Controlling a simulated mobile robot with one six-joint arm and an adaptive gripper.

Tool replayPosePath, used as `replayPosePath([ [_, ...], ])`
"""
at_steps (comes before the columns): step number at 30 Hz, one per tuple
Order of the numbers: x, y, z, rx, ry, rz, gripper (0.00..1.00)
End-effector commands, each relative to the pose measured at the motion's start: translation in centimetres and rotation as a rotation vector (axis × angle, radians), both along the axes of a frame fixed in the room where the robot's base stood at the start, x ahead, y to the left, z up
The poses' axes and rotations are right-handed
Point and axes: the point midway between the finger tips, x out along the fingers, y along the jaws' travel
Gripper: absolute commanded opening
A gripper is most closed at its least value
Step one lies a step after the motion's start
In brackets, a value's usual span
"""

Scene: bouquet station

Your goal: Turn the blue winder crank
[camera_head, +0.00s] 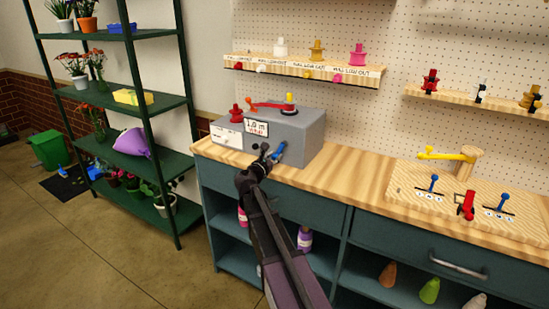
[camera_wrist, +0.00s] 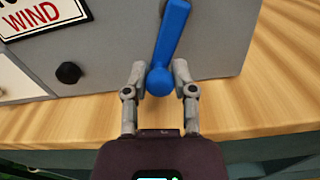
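The blue winder crank (camera_head: 279,152) is on the front of the grey winder box (camera_head: 300,135). In the wrist view the blue crank (camera_wrist: 172,40) slants from upper right down to a round knob at its lower end. My gripper (camera_head: 265,153) is at this knob, in front of the box. In the wrist view my gripper (camera_wrist: 160,72) has one finger on each side of the knob, close against it, and looks shut on it.
A black knob (camera_wrist: 69,73) is left of the crank. A red lever (camera_head: 265,106) is on top of the box. The wooden counter (camera_head: 345,177) is bare to the right, up to a board (camera_head: 420,200) with small levers. A green shelf rack (camera_head: 165,105) stands left.

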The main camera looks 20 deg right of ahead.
Motion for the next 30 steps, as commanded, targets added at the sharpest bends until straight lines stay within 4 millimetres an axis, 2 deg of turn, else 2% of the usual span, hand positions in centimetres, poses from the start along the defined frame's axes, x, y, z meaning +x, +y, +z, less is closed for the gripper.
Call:
replayPosePath([
  [1,0.0,0.0,0.0,0.000,0.000,0.000,0.04],
  [2,0.0,0.0,0.0,0.000,0.000,0.000,0.00],
  [17,0.2,0.1,0.2,0.031,-0.039,0.000,0.00],
  [30,1.1,0.8,1.1,0.208,-0.266,0.000,0.00],
])
